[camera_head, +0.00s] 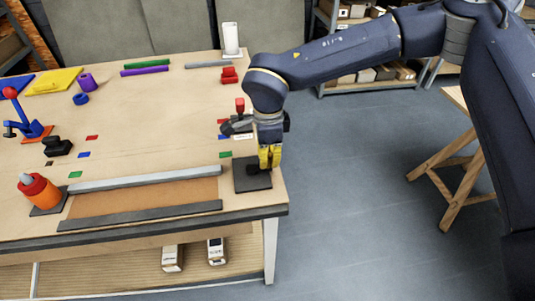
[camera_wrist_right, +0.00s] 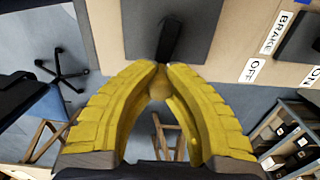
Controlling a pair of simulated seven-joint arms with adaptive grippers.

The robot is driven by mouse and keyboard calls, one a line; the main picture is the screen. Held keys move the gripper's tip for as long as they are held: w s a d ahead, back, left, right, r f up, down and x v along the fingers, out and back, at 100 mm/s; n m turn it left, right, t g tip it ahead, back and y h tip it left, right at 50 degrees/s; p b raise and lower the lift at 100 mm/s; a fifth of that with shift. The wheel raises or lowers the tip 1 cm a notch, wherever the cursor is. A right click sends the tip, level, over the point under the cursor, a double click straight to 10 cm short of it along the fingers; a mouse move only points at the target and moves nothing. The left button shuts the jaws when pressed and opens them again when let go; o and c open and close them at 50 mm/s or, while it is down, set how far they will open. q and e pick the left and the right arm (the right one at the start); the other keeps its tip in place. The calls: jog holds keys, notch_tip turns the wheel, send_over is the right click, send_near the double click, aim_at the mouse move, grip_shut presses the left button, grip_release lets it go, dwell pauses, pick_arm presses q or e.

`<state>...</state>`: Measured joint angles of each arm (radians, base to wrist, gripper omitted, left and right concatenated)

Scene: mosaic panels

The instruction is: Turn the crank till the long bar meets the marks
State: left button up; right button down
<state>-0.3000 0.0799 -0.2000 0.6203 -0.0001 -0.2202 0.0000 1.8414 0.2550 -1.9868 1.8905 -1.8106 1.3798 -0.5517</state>
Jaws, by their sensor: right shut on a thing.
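A dark square plate (camera_head: 245,184) at the table's right front corner carries the crank (camera_wrist_right: 171,38), whose black arm shows in the wrist view. My right gripper (camera_head: 269,158) points down over this plate, and its yellow fingers (camera_wrist_right: 160,78) are shut around the crank's handle, which they mostly hide. The long light grey bar (camera_head: 145,179) lies along the back edge of a brown panel (camera_head: 145,198). Just behind the bar are green marks at its left (camera_head: 75,174) and right (camera_head: 225,155). Blue and red marks lie farther back. My left gripper is not in view.
A dark strip (camera_head: 140,215) runs along the panel's front. An orange bottle-shaped thing (camera_head: 38,190) stands left of it. A red-topped lever (camera_head: 240,105) stands behind my right gripper; BRAKE and OFF labels (camera_wrist_right: 253,70) show in the wrist view.

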jog(key=m, duration=0.1)
jog(key=s+m, duration=0.1)
jog(key=m, duration=0.1)
jog(key=s+m, duration=0.1)
jog(key=shift+a+m, duration=0.3)
jog(key=shift+a, duration=0.05)
jog(key=m, duration=0.2)
jog(key=s+a+m, duration=0.1)
jog(key=m, duration=0.1)
jog(key=shift+s+m, duration=0.15)
jog(key=shift+m, duration=0.15)
jog(key=m, duration=0.1)
jog(key=a+m, duration=0.1)
jog(key=m, duration=0.2)
jog(key=shift+s+a, duration=0.3)
jog(key=shift+s, duration=0.1)
jog(key=m, duration=0.2)
jog(key=a+m, duration=0.1)
jog(key=m, duration=0.1)
jog(key=shift+s+a, duration=0.1)
jog(key=shift+a, duration=0.05)
jog(key=shift+a+m, duration=0.2)
jog(key=shift+m, duration=0.3)
jog(key=shift+r, duration=0.1)
jog(key=c, duration=1.2)
grip_release()
